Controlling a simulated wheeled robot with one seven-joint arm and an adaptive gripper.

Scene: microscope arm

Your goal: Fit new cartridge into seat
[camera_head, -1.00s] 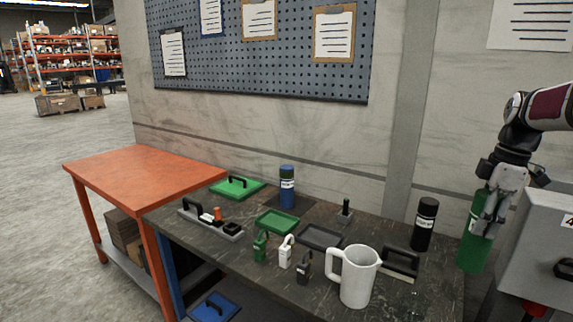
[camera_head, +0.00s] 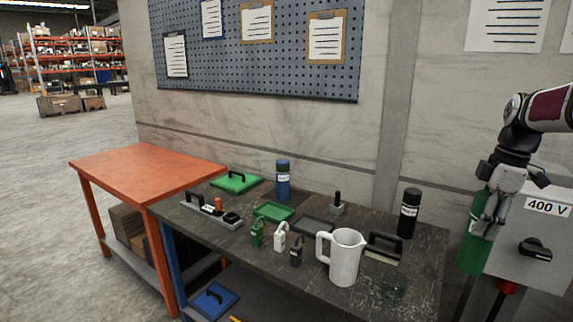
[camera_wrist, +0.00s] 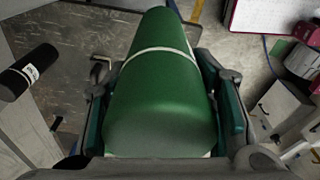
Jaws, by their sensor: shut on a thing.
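My gripper (camera_head: 490,212) is shut on a large green cylinder (camera_head: 470,248), which looks like the cartridge. It holds the cylinder roughly upright, slightly tilted, right of the dark bench and in front of the grey cabinet. In the wrist view the green cylinder (camera_wrist: 160,95), with a pale band, fills the space between the two finger pads. A blue cylinder (camera_head: 283,183) and a black cylinder (camera_head: 409,215) with white labels stand on the bench; the black one also shows in the wrist view (camera_wrist: 27,72). I cannot make out which thing is the seat.
The dark bench (camera_head: 410,285) bears a white jug (camera_head: 345,262), several padlocks, a green tray (camera_head: 273,212), a dark tray (camera_head: 314,227) and a grey rack (camera_head: 207,215). The grey 400 V cabinet (camera_head: 525,275) stands close to my gripper. An orange table (camera_head: 140,168) is at left.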

